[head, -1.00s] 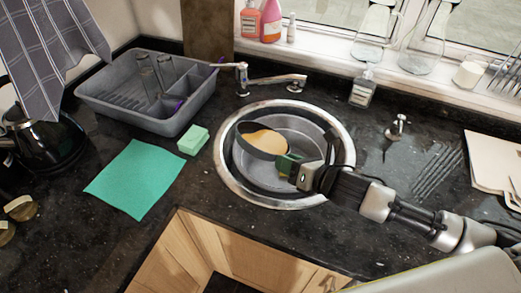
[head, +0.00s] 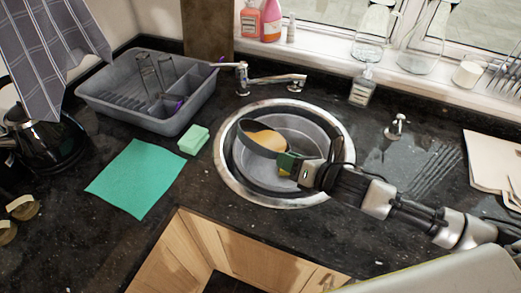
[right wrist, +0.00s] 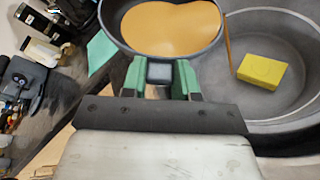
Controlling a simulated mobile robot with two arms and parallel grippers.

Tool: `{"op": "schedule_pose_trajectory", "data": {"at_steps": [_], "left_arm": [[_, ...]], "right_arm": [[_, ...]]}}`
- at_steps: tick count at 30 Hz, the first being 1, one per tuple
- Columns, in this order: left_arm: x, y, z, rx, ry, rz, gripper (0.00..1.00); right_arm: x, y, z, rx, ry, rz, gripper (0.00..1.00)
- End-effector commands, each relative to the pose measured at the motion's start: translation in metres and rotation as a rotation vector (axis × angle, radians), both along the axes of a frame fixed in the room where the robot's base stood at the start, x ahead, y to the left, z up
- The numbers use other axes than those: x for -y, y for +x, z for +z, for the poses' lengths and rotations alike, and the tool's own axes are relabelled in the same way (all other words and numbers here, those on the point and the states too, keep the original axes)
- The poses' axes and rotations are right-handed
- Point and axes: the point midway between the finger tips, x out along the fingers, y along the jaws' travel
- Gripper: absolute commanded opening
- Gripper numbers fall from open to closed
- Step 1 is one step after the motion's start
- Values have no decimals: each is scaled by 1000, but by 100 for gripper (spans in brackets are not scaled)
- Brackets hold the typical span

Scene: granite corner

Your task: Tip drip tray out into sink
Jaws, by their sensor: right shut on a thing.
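The drip tray (head: 246,141) is a dark round pan with tan liquid (head: 269,140) in it, held tilted over the sink (head: 222,160). My right gripper (head: 288,163) is shut on the tray's near side. In the right wrist view, the green fingers (right wrist: 160,78) grip a grey tab of the tray (right wrist: 118,40). A thin brown stream (right wrist: 228,50) runs down from the tray's right edge, towards the sink basin (right wrist: 275,28). A yellow sponge (right wrist: 262,70) lies in the basin. My left gripper is not in view.
A faucet (head: 262,80) stands behind the sink. A grey dish rack (head: 110,100), a pale green sponge (head: 194,140) and a green cloth (head: 138,180) lie to the left. A soap bottle (head: 362,88) stands behind right, and pale boards (head: 492,160) lie far right.

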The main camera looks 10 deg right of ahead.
Motion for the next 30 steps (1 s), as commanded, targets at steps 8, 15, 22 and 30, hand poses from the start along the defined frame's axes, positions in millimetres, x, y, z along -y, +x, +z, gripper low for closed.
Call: {"op": "schedule_pose_trajectory", "data": {"at_steps": [8,15,22,30], "left_arm": [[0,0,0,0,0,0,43],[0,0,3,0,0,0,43],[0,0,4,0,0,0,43],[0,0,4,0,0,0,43]], "right_arm": [[0,0,0,2,0,0,0],[1,1,3,-13,29,0,0],[2,2,4,-30,64,0,0],[2,1,4,-29,63,1,0]]}}
